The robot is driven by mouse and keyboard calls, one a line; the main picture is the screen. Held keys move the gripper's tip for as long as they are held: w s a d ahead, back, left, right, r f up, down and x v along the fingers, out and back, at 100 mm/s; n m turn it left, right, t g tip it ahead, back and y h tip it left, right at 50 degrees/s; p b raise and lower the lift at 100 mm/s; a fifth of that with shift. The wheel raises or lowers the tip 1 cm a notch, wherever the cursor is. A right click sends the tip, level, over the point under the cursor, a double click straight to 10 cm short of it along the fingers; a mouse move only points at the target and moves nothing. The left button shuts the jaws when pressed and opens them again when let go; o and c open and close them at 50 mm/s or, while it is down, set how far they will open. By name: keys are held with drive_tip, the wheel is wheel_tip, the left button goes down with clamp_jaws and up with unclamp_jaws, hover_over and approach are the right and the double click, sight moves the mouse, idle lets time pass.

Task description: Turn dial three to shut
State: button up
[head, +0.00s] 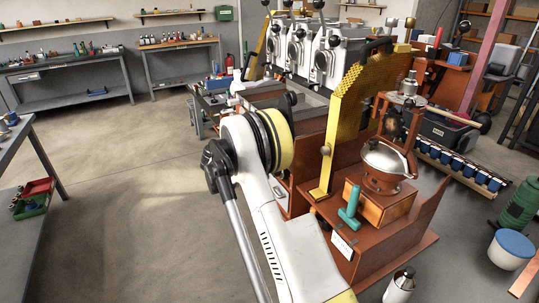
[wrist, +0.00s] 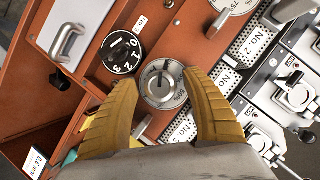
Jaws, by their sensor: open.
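In the wrist view a round silver dial (wrist: 163,84) with a pale printed ring sits on an orange-brown panel (wrist: 185,40). Its dark pointer aims roughly up in the picture. A "No. 3" plate (wrist: 183,130) is just below and right of it, so it looks like dial three. My gripper (wrist: 161,77) is open, its two yellow fingers on either side of this dial. I cannot tell whether they touch it. In the head view my gripper and the dial are hidden.
A black knob (wrist: 122,53) numbered 0 to 3 is close by the left finger. Another pale dial (wrist: 233,4) is at the top. A metal handle (wrist: 68,42) is at left, and levers (wrist: 291,80) at right. In the head view a yellow perforated guard (head: 352,105) rises beside my arm.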

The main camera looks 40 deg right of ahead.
drive_tip(key=v, duration=1.2)
